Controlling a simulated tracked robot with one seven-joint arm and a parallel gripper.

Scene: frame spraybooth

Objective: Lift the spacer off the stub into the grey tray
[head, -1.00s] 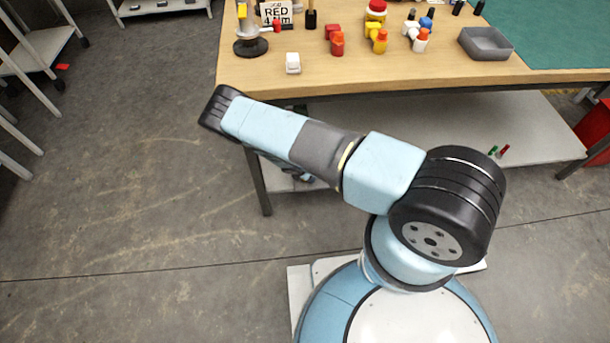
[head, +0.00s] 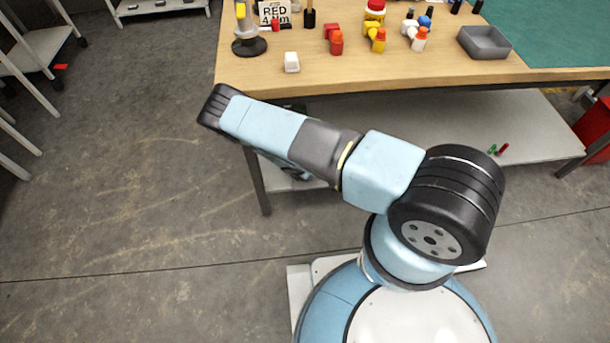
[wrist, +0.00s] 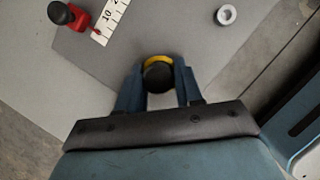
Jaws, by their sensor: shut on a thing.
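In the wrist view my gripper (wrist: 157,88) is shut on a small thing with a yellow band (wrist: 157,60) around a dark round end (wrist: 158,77). The yellow band looks like the spacer and the dark end like the stub. I cannot tell whether the spacer is still seated on it. The grey tray (head: 485,43) stands empty on the bench at the back right.
The wooden bench (head: 440,78) bears a black-based stand (head: 249,45), a white block (head: 292,63) and several coloured bottles and fittings. A lower shelf (head: 450,125) lies beneath. The wrist view shows a red black-topped thing (wrist: 70,17), a white scale strip (wrist: 108,20) and a pale ring (wrist: 226,14).

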